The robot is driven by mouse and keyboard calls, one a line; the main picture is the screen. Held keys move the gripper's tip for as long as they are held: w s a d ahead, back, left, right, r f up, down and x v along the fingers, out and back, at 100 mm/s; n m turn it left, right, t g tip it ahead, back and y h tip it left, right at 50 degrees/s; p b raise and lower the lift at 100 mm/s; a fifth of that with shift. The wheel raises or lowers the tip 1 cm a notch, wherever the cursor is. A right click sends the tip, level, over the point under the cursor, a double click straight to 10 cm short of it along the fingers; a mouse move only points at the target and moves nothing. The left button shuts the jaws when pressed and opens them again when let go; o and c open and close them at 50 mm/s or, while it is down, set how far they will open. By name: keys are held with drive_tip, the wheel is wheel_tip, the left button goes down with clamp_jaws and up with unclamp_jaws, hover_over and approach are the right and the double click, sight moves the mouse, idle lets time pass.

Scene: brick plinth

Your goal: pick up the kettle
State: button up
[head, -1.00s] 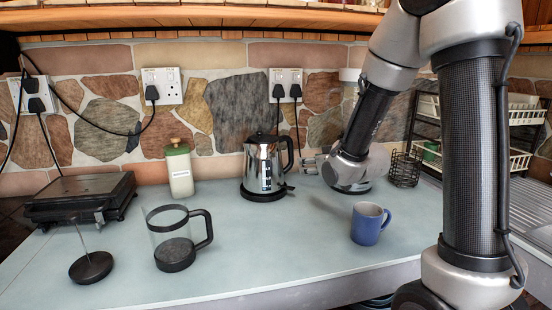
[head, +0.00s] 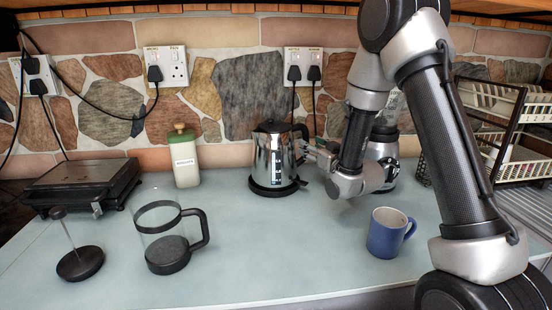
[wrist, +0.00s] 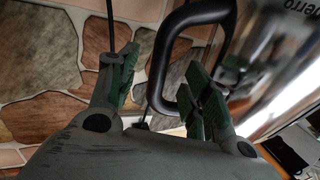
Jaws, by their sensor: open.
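The kettle (head: 273,160) is shiny steel with a black lid, a black handle (head: 302,140) on its right side and a black base. It stands upright on the counter near the back wall. My gripper (head: 308,150) is at the kettle's right side, by the handle. In the wrist view the kettle's steel body (wrist: 280,60) fills the right side. The black handle (wrist: 160,65) shows between the two open fingers of my gripper (wrist: 160,90). The fingers stand apart on either side of the handle, and I cannot tell whether either touches it.
A blue mug (head: 388,233) stands in front of my arm. A glass jug (head: 168,240), a plunger (head: 79,262), a white bottle (head: 184,160) and a black grill (head: 82,186) stand to the left. A dish rack (head: 500,130) is at right. The middle front counter is clear.

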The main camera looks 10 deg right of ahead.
drive_tip(key=shift+x, duration=1.4)
clamp_jaws()
drive_tip(key=shift+r, duration=0.2)
